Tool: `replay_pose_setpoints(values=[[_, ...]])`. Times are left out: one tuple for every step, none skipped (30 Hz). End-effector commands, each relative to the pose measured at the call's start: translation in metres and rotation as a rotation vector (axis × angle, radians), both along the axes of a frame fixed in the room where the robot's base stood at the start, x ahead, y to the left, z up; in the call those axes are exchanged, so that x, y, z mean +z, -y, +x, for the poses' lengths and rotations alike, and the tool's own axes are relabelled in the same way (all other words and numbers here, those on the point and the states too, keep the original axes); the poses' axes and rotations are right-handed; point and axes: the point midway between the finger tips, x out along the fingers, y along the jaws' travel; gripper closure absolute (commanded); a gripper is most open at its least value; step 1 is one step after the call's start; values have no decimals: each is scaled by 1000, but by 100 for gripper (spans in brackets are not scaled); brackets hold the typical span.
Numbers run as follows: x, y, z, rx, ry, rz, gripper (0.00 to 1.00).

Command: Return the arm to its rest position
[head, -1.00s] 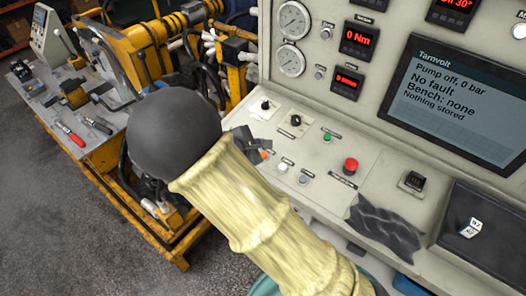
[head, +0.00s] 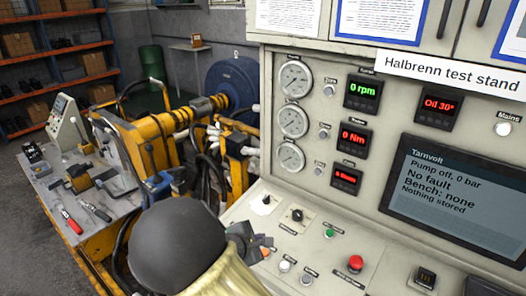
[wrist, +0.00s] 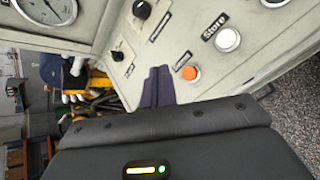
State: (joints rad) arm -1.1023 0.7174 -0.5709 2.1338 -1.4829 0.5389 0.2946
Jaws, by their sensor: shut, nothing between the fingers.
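My arm enters the head view at the bottom, with a dark rounded joint (head: 172,248) and a pale yellow sleeve. My gripper (wrist: 158,72) is shut and empty in the wrist view, its dark fingers together in front of the sloped control panel (wrist: 235,70). An orange button (wrist: 190,73) and a white button (wrist: 228,40) marked Store are right of the fingertips. I cannot tell how far the fingers are from the panel. In the head view the gripper is mostly hidden behind the arm.
The test stand's screen (head: 460,195) reads pump off, 0 bar, no fault, nothing stored. A red button (head: 355,263) is on the panel. Gauges (head: 294,120) line the upright face. A yellow machine (head: 150,140) and a tool-covered bench (head: 50,180) stand at left.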

Motion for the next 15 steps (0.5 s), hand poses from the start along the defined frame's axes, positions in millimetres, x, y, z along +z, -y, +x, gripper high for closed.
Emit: replay_pose_setpoints(values=[[0,4,-1,-15,-3,10,100],[0,8,-2,-31,-7,21,100],[0,14,-4,-59,-14,39,100],[-1,21,-6,-88,-21,57,100],[-1,28,-9,-119,-30,79,100],[-2,39,-14,-173,-41,115,100],[-2,48,-18,-216,-51,145,100],[-2,57,-24,-265,-60,178,100],[-3,68,-31,-329,-72,225,100],[-3,77,-37,-379,-82,262,100],[-3,84,-43,-428,-90,299,100],[-2,94,-51,-494,-100,348,100],[-2,100,-57,-541,-107,384,100],[-1,106,-64,-589,-110,422,100],[0,113,-72,-651,-117,470,100]])
